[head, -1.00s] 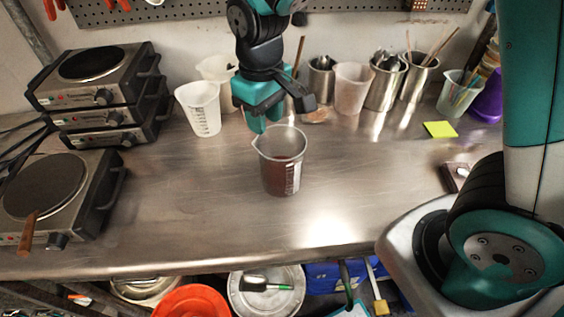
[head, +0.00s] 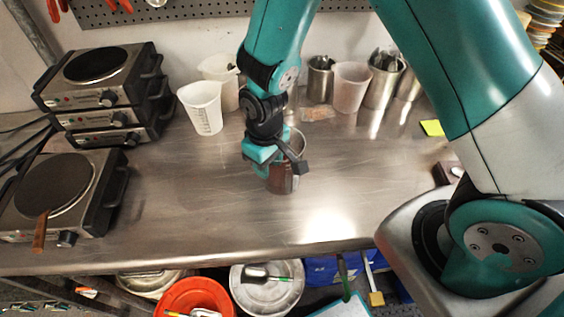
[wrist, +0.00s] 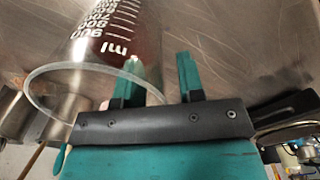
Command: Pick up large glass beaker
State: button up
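The large glass beaker (head: 282,183), holding dark red-brown liquid, stands upright on the steel bench. In the head view my gripper (head: 268,170) is lowered at its upper left side and hides part of it. In the wrist view the beaker (wrist: 112,52) shows its rim and white ml markings. My gripper (wrist: 158,68) has its two teal fingers apart there. One finger overlaps the beaker inside its rim outline, and the other is outside, so they appear to straddle the wall. I cannot tell whether either finger touches the glass.
Hot plates (head: 100,95) are stacked at the left, with another (head: 55,190) in front. Plastic beakers (head: 202,108) and steel cups (head: 384,84) stand along the back. The bench (head: 190,215) is clear left of and in front of the beaker.

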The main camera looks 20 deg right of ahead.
jog(key=shift+c, duration=0.4)
grip_shut()
dwell(0.9)
